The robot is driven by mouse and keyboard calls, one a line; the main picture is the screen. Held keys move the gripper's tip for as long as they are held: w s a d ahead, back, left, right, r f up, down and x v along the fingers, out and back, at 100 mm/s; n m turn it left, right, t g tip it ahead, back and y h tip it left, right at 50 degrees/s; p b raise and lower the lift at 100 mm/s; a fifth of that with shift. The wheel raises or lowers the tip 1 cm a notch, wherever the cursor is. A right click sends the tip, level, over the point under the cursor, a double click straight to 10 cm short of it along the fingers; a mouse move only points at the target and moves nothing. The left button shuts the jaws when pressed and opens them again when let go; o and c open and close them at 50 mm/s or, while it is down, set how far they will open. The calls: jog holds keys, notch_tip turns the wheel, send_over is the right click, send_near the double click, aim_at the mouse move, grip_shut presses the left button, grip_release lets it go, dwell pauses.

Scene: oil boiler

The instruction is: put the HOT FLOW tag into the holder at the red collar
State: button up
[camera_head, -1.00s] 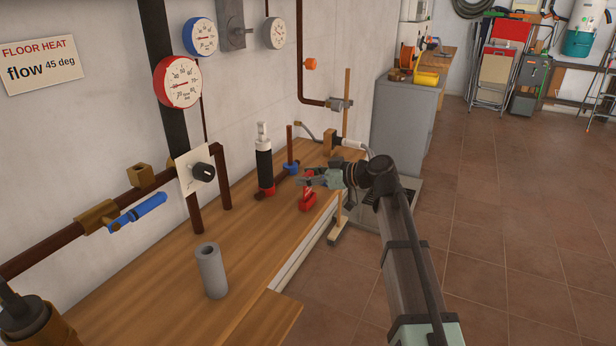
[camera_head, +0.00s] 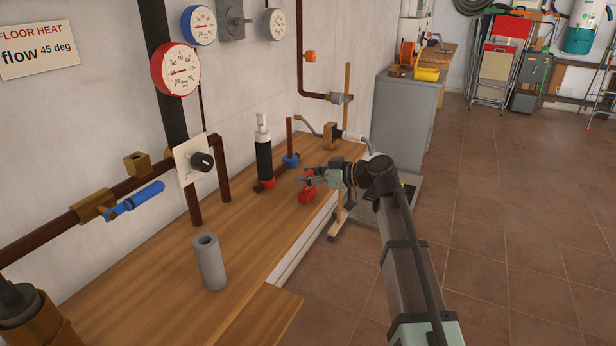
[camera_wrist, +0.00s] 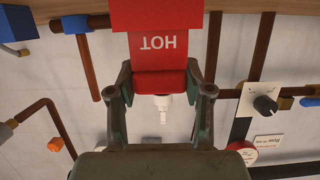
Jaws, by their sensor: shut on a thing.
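My gripper (camera_head: 312,181) is shut on the red HOT tag (camera_head: 307,192), just above the wooden bench. In the wrist view the tag (camera_wrist: 158,45) sits between the two fingers (camera_wrist: 158,82), its white lettering upside down; the word FLOW is not readable. The red collar (camera_head: 266,184) is at the foot of a black and white upright cylinder (camera_head: 264,157), left of the tag and apart from it. The holder cannot be made out clearly.
A blue collar (camera_head: 290,160) on a brown pipe stands close behind the tag. A grey tube (camera_head: 210,264) stands on the bench (camera_head: 150,308). A wooden post (camera_head: 346,110) rises behind my gripper. Bare bench lies between tube and red collar.

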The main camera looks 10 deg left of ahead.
jog(key=o, duration=1.2)
jog(key=shift+f, duration=0.1)
jog(key=shift+c, duration=0.2)
jog(key=v, duration=1.2)
jog(key=v, duration=1)
jog(key=shift+p, duration=0.35)
jog(key=shift+s, duration=0.1)
